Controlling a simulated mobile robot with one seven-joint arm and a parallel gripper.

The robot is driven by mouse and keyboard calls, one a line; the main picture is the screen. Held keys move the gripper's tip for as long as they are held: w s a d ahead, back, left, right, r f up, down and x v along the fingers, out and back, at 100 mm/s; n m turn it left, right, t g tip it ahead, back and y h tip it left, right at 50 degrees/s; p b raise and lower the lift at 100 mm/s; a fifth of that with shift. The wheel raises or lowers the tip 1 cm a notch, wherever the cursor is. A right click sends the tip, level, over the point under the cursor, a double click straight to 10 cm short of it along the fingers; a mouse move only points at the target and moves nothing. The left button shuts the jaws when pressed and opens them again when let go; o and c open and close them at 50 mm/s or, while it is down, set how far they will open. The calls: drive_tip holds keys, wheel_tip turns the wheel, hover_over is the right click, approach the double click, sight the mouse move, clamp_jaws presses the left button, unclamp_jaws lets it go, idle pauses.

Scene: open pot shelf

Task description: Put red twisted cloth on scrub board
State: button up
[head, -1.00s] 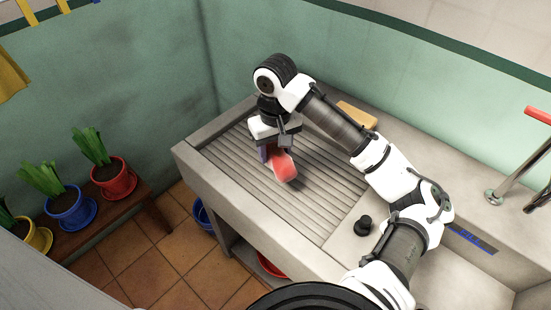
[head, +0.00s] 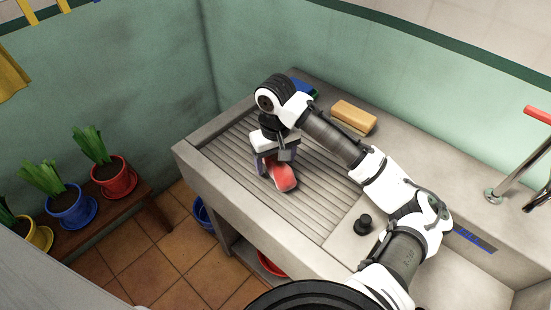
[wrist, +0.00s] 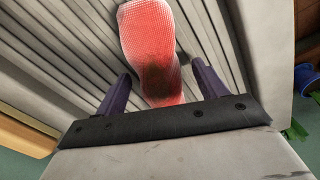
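The red twisted cloth (head: 281,178) lies on the ribbed scrub board (head: 325,190), near its middle. It also shows in the wrist view (wrist: 150,45), with the board's grooves behind it and a dark patch on its near part. The gripper is open. The cloth's end under the gripper is hidden.
A yellow-tan block (head: 354,115) and a blue-green item (head: 304,89) sit on the back ledge. A black knob-like object (head: 363,224) stands right of the board. A tap (head: 510,180) rises at the right. Potted plants (head: 70,205) stand on a bench at left.

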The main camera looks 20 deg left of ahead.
sight(275, 159)
wheel_tip(275, 159, up, 12)
drive_tip(key=shift+r+b, duration=0.2)
drive_tip(key=shift+b, duration=0.25)
idle(0.6)
